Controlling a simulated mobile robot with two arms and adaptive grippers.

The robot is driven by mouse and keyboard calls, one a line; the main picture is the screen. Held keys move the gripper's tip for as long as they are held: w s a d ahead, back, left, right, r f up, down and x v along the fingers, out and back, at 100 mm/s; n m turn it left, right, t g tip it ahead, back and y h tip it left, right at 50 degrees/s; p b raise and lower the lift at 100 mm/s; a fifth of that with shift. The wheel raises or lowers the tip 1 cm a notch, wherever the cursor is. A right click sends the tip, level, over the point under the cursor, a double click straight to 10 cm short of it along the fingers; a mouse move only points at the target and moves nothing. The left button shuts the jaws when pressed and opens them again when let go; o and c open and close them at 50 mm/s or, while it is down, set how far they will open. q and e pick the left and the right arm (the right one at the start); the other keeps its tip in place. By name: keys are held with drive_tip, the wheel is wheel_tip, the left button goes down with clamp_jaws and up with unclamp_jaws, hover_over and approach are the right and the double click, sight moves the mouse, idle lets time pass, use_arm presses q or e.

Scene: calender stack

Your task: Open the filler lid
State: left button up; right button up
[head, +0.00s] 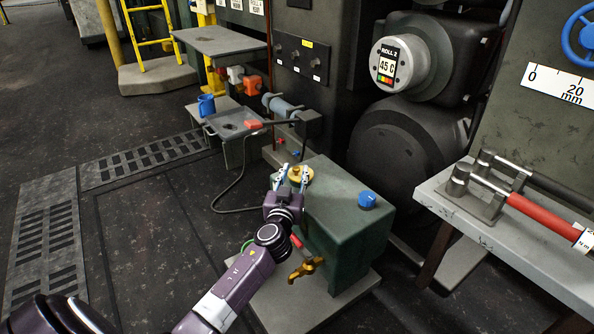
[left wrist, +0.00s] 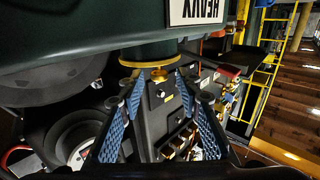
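The filler lid (head: 296,171) is a round brass-yellow disc on top of the dark green tank (head: 345,240). In the left wrist view the picture is inverted, and the lid (left wrist: 142,64) shows as a yellow rim with a small brass knob on a green neck. My left gripper (head: 292,175) is open at the lid, its two blue-padded fingers apart. In the left wrist view the fingertips (left wrist: 158,80) lie on either side of the knob; I cannot tell whether they touch it. My right gripper is not in view.
A blue knob (head: 367,200) stands on the tank top, and a brass tap (head: 305,270) is on its front. A bench (head: 450,205) with a red-handled tool is at the right. Large rolls (head: 395,150) stand behind. Floor at the left is clear.

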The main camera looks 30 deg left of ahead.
use_arm(q)
drive_tip(key=shift+x, duration=1.25)
drive_tip(key=shift+c, duration=0.7)
clamp_jaws()
